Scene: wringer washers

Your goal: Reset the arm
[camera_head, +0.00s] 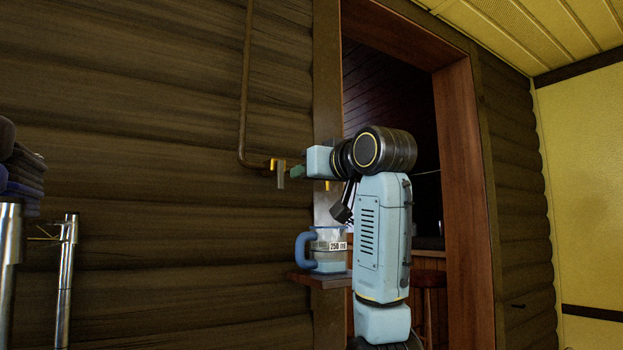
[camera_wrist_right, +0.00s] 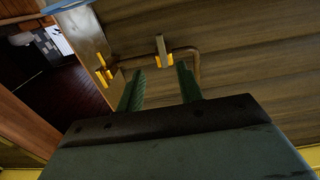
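My right arm rises from the bottom in the head view, and its gripper (camera_head: 297,171) points left at the log wall. The gripper also shows in the wrist view (camera_wrist_right: 159,70), where its two green fingers stand apart with nothing between them. A grey tap with yellow parts (camera_head: 280,170) on a wall pipe (camera_head: 243,90) is just beyond the fingertips. In the wrist view the tap (camera_wrist_right: 162,50) lies ahead of the gap, apart from both fingers. My left gripper is not in view.
A measuring jug with a blue handle (camera_head: 328,249) stands on a small wooden shelf (camera_head: 318,279) below my right forearm. A doorway with a red-brown frame (camera_head: 462,160) is behind the arm. Chrome posts (camera_head: 66,280) and folded towels (camera_head: 24,170) are at the left.

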